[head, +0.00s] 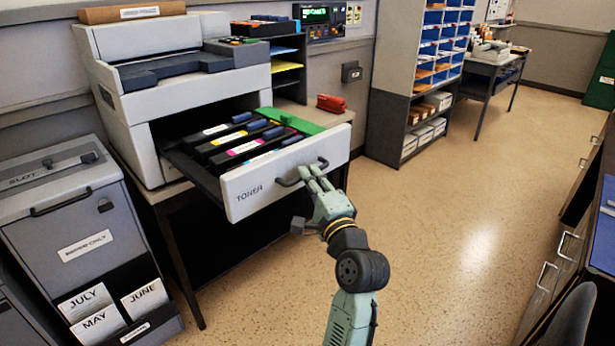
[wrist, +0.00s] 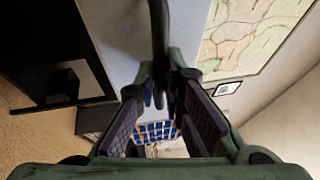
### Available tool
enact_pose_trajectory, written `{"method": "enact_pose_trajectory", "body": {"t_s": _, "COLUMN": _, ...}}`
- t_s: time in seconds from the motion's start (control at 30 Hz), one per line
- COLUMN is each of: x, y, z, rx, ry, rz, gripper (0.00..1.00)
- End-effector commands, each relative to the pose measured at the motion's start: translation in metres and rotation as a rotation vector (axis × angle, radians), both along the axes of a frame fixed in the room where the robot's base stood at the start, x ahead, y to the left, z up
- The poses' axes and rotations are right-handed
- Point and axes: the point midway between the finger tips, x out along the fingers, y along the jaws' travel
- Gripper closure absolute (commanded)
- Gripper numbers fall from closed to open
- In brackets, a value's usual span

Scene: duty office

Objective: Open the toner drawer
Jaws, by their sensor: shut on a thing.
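The toner drawer (head: 290,172) is a white-fronted drawer marked TONER, pulled well out of the grey and white printer (head: 195,95). Several dark toner cartridges (head: 232,143) with coloured labels lie inside it. A dark bar handle (head: 290,182) runs across the drawer front, and it crosses the top middle of the wrist view (wrist: 159,35). My gripper (head: 308,175) is at the right part of the handle, its fingers shut on it. In the wrist view my gripper's fingers (wrist: 165,95) stand on both sides of the bar. Part of the handle is hidden behind the fingers.
A grey shred bin (head: 75,215) with month folders stands left of the printer table. A red stapler (head: 333,103) lies on the table right of the drawer. Shelves with blue pigeonholes (head: 432,45) stand behind. The floor (head: 450,230) to the right is clear; grey cabinets (head: 570,240) line the right edge.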

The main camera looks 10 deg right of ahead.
Motion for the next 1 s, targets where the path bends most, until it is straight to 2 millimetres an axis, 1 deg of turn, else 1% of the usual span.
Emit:
{"method": "enact_pose_trajectory", "body": {"t_s": 0.17, "x": 0.000, "y": 0.001, "z": -0.001, "rx": 0.002, "ry": 0.002, "rz": 0.003, "gripper": 1.00}}
{"method": "enact_pose_trajectory", "body": {"t_s": 0.2, "x": 0.000, "y": 0.001, "z": -0.001, "rx": 0.002, "ry": 0.002, "rz": 0.003, "gripper": 0.89}}
{"method": "enact_pose_trajectory", "body": {"t_s": 0.5, "x": 0.000, "y": 0.000, "z": 0.000, "rx": 0.001, "ry": 0.001, "rz": 0.001, "gripper": 0.70}}
{"method": "enact_pose_trajectory", "body": {"t_s": 0.73, "x": 0.000, "y": 0.000, "z": 0.000, "rx": 0.001, "ry": 0.001, "rz": 0.000, "gripper": 0.70}}
{"method": "enact_pose_trajectory", "body": {"t_s": 0.83, "x": -0.003, "y": -0.001, "z": -0.001, "rx": 0.001, "ry": 0.001, "rz": -0.001, "gripper": 0.70}}
{"method": "enact_pose_trajectory", "body": {"t_s": 0.93, "x": -0.014, "y": -0.004, "z": -0.003, "rx": 0.000, "ry": 0.001, "rz": -0.003, "gripper": 0.70}}
{"method": "enact_pose_trajectory", "body": {"t_s": 1.0, "x": -0.026, "y": -0.007, "z": -0.005, "rx": 0.000, "ry": 0.001, "rz": -0.004, "gripper": 0.70}}
